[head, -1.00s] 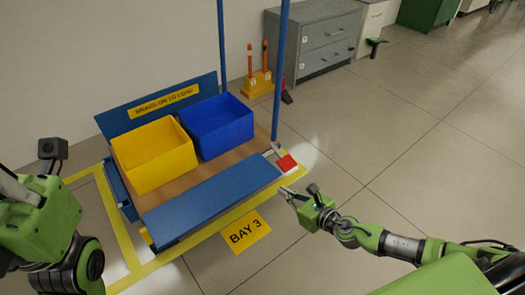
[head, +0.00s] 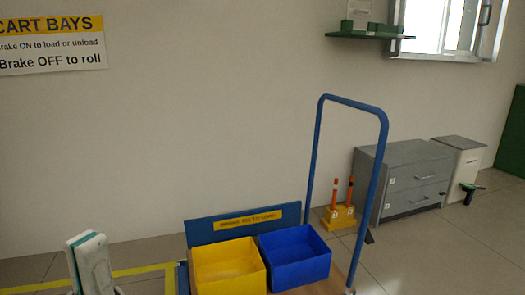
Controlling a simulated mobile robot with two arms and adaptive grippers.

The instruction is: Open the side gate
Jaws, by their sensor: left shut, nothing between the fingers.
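The blue cart (head: 382,150) stands against the wall, its tall loop handle upright at its right. Its back side panel (head: 200,232) is blue, bears a yellow label and stands upright. The near side of the cart, including the other blue side panel, is below the picture. My left gripper (head: 86,242) is at the lower left, pointing up, left of the cart and apart from it. It is shut with nothing in it; most of the arm is out of view. My right gripper is not in view.
A yellow bin (head: 228,270) and a blue bin (head: 296,262) stand on the cart. Right of it are a yellow stand with orange posts (head: 340,217) and a grey drawer cabinet (head: 408,182). A cart bays sign (head: 50,40) hangs on the wall. The floor at right is clear.

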